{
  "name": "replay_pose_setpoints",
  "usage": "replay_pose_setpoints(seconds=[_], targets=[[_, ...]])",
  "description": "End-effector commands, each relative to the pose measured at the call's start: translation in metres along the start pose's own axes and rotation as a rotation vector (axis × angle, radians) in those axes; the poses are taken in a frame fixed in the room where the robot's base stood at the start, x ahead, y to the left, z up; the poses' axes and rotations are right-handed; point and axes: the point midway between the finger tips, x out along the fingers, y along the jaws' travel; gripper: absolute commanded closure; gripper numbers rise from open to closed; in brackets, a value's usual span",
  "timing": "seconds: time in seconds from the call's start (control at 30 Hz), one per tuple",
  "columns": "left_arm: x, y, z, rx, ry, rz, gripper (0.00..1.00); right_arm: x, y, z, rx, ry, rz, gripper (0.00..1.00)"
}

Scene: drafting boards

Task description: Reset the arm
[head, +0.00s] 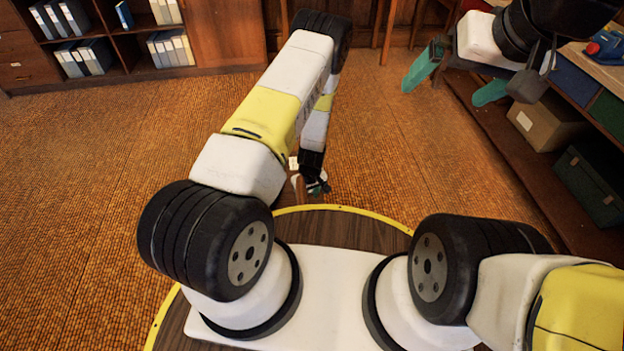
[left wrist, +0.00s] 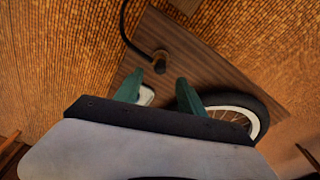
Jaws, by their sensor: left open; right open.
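My left arm rises from its shoulder and bends back down at the elbow. Its gripper (head: 318,187) hangs low over the floor, just in front of my base, small and partly hidden. In the left wrist view the left gripper's two green fingers (left wrist: 158,86) stand apart with nothing between them, above the wooden deck and wheel of what looks like my base. My right gripper (head: 456,80) is at the upper right, beside the bench. Its teal fingers are spread wide and empty. Part of the right arm is out of the picture.
A bookcase (head: 112,69) with several binders stands at the back left. At the right, a bench holds a blue and red item (head: 606,47), with a cardboard box (head: 545,122) and a dark green box (head: 590,185) on its low shelf. The floor (head: 85,180) at the left is clear.

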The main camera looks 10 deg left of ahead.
Motion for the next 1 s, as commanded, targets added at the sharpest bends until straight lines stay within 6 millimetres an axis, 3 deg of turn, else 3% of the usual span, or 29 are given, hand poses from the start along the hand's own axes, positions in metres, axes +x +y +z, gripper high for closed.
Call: replay_pose_setpoints(seconds=[0.27,0.37,0.47,0.7,1.0], targets=[[-0.016,0.001,-0.002,0.0,0.0,0.003,0.53,0.0,0.0,0.0,0.0,0.0,0.0,0.0],[-0.034,0.009,-0.011,0.002,0.001,0.019,0.53,0.0,0.0,0.0,0.0,0.0,0.0,0.0],[-0.073,0.021,-0.027,0.009,0.002,0.052,0.53,0.0,0.0,0.0,0.0,0.0,0.0,0.0],[-0.201,0.039,-0.062,0.063,0.005,0.151,0.53,0.0,0.0,0.0,0.0,0.0,0.0,0.0],[-0.356,0.024,-0.072,0.17,0.042,0.269,0.53,0.0,0.0,0.0,0.0,0.0,0.0,0.0]])
